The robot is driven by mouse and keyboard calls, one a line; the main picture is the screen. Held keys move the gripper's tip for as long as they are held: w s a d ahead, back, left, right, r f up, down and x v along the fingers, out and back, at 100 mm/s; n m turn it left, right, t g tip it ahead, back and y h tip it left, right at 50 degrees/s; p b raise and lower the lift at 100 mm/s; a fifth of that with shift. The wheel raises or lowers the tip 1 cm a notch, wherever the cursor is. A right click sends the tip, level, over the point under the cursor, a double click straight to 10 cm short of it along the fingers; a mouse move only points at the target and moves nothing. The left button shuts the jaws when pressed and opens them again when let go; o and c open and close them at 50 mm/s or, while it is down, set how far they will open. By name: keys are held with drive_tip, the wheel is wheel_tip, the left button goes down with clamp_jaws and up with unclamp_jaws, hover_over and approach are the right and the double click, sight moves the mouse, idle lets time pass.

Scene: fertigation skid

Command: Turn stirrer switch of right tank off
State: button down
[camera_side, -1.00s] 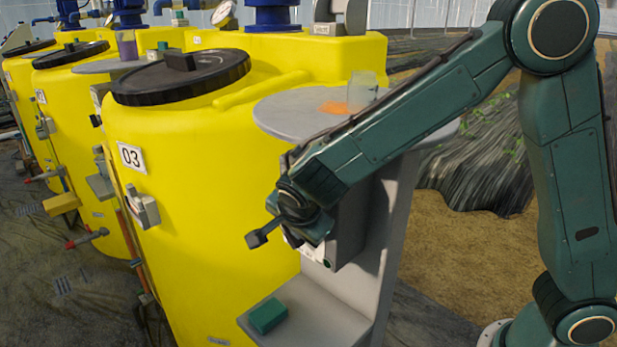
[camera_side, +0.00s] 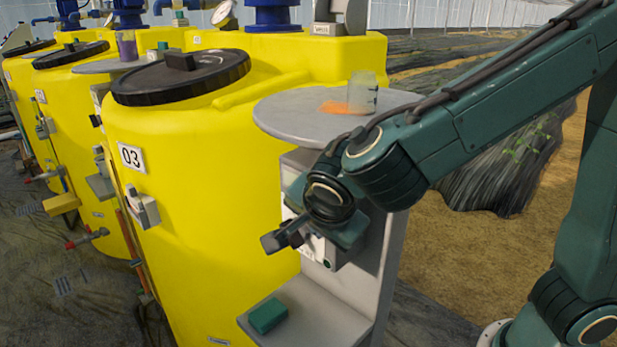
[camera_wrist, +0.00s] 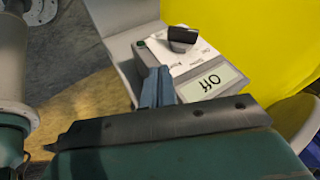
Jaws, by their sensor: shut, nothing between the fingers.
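The right tank (camera_side: 215,190) is a yellow tank marked 03 with a black lid. A grey control box (camera_side: 318,248) stands at its right, partly hidden by my arm. In the wrist view, its pale panel (camera_wrist: 205,60) has a black rotary knob (camera_wrist: 183,36), a small green spot (camera_wrist: 141,45) and a display (camera_wrist: 213,83) reading "Off". The panel's small labels are too small to read. My gripper (camera_wrist: 158,88) is shut and empty, with its fingers in front of the panel and apart from the knob. In the side view, my gripper (camera_side: 276,241) is just left of the box.
A grey round shelf (camera_side: 285,118) above the box carries a clear beaker (camera_side: 362,93) beside an orange patch. A green block (camera_side: 268,316) lies on a low grey ledge (camera_side: 335,325). More yellow tanks (camera_side: 75,85) stand to the left.

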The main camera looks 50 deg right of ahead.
drive_tip(key=s+d+r+n+y, duration=0.3)
drive_tip(key=s+r+n+y, duration=0.35)
drive_tip(key=r+n, duration=0.25)
drive_tip(key=s+d+f+n+h, duration=0.1)
drive_tip(key=s+d+f+n, duration=0.1)
drive_tip(key=s+d+n, duration=0.5)
drive_tip(key=shift+s+d+f, duration=0.35)
drive_tip(key=shift+s+d, duration=0.8)
drive_tip(key=shift+d, duration=0.2)
idle(0.9)
drive_tip(key=shift+h, duration=0.25)
drive_tip(key=shift+s+d+f+n, duration=0.3)
drive_tip(key=shift+s+d+n, duration=0.1)
drive_tip(key=shift+s, duration=0.2)
